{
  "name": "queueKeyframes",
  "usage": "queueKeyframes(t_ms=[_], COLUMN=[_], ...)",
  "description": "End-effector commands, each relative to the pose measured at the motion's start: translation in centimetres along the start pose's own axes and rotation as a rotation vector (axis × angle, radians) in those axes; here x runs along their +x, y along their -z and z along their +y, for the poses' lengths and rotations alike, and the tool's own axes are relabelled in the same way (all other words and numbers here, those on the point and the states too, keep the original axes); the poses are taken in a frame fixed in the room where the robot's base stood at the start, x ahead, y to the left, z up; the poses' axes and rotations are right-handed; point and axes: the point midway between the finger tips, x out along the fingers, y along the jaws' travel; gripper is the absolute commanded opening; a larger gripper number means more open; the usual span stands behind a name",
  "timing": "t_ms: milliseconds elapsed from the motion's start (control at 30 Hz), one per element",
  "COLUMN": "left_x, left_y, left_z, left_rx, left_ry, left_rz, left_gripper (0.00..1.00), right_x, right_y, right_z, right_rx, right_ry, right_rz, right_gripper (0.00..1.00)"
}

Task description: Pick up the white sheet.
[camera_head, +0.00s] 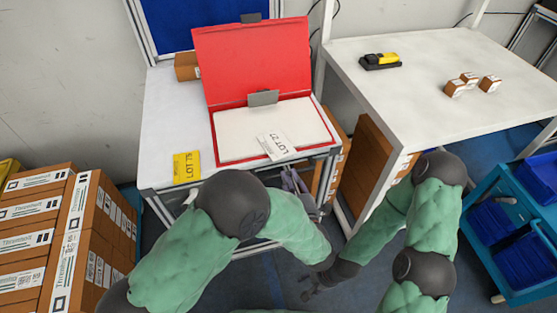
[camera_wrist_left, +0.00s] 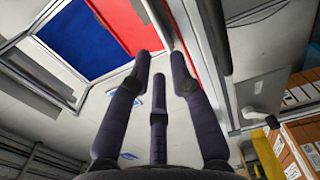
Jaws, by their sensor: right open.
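The white sheet (camera_head: 275,146), printed "LOT 27", lies at an angle over the front edge of the open red clipboard case (camera_head: 252,62) on the left table. My left gripper (camera_head: 291,178) is just in front of the table's front edge, below the sheet and apart from it. In the left wrist view its fingers (camera_wrist_left: 159,65) are spread with nothing seen between them; the sheet does not show there. My right gripper (camera_head: 312,288) is low, near the floor, open and empty, small and dark in the picture.
A yellow sheet (camera_head: 187,167) printed "LOT 75" lies on the left table. A white table (camera_head: 400,90) at the right holds a yellow-black scanner (camera_head: 380,61) and small boxes (camera_head: 470,77). Stacked cartons (camera_head: 90,235) stand at the left, a blue cart (camera_head: 505,270) at the right.

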Motion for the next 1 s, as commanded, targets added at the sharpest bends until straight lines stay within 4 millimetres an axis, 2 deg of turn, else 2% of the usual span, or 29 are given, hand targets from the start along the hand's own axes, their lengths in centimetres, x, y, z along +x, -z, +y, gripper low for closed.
queueKeyframes(t_ms=[367, 533, 733, 1000], left_x=[5.0, 6.7, 7.8, 8.0], left_y=[0.1, 0.1, 0.1, 0.1], left_z=[-0.2, 0.0, 0.0, -0.1], left_rx=[-0.004, -0.002, -0.002, -0.002], left_ry=[0.000, 0.001, 0.001, 0.002], left_rz=[0.004, 0.004, 0.002, 0.002], left_gripper=[0.22, 0.22, 0.22, 0.22], right_x=[2.0, 1.5, 1.5, 1.5], right_y=[0.1, 0.0, 0.0, 0.0], right_z=[0.7, 0.6, 0.5, 0.5], right_rx=[0.000, 0.000, 0.000, 0.000], right_ry=[0.000, 0.000, 0.000, 0.000], right_rz=[-0.001, -0.001, -0.001, -0.001], right_gripper=[0.49, 0.49, 0.49, 0.49])
